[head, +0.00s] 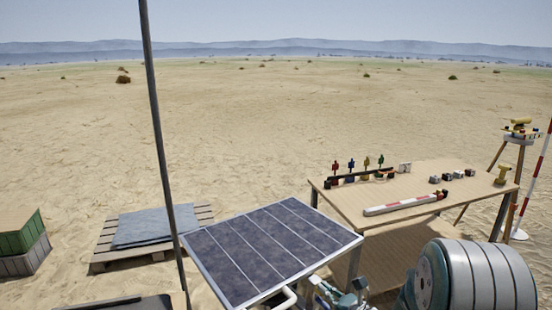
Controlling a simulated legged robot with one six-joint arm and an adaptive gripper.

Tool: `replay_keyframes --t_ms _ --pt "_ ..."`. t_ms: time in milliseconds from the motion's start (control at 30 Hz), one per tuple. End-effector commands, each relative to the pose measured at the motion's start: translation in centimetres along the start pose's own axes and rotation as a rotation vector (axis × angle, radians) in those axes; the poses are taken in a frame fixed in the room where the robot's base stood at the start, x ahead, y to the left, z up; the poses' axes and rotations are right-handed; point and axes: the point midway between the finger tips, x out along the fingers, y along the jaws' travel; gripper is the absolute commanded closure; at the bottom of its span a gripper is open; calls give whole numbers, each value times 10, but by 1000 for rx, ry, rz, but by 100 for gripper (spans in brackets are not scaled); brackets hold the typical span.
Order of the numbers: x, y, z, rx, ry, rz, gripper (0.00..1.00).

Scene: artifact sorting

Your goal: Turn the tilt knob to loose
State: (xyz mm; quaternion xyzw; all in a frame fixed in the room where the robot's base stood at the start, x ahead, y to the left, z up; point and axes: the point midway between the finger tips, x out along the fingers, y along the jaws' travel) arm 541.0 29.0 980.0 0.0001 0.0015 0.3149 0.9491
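A dark blue solar panel (270,248) with a pale frame and light dividing lines sits tilted at the bottom centre of the head view. A white tube (286,298) shows at its lower edge. Small grey and teal hardware (338,296) shows just right of the tube, cut off by the bottom of the picture. I cannot tell whether the tilt knob is part of this hardware, or which way it is set. I cannot make out my gripper in this view.
A wooden table (440,206) with small coloured objects stands right of the panel. A large grey-banded cylinder (485,278) with a teal end is in front of it. A dark pole (158,130) rises left of the panel. A pallet (102,250) and green crate (18,235) are farther left.

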Motion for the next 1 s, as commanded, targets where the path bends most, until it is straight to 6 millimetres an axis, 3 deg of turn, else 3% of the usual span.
replay_keyframes --t_ms 267,800,1000 --pt "-4 2 6 0 0 0 100" --pt "-57 1 6 0 -1 -2 100" --pt "-60 2 6 0 -1 1 100"
